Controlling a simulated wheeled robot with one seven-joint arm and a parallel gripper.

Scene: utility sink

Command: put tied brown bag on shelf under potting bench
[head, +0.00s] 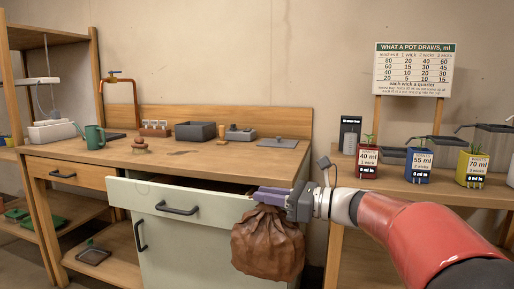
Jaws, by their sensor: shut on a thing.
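The tied brown bag (268,245) hangs from my gripper (270,197), which is shut on its gathered top. The bag is in front of the pale green drawer (185,203), which stands pulled out, and in front of the pale cabinet below it. I cannot tell if the bag touches the cabinet. The wooden bench (190,158) has a low shelf (120,258) at its left, under the wooden drawer. A small dark tray (93,256) with something green lies on that shelf.
A green mug (94,138), a grey bin (195,131) and other small items stand on the bench top. At right, a second table (400,187) holds red, blue and yellow pots below a chart (414,69). A wooden rack (92,70) stands at far left.

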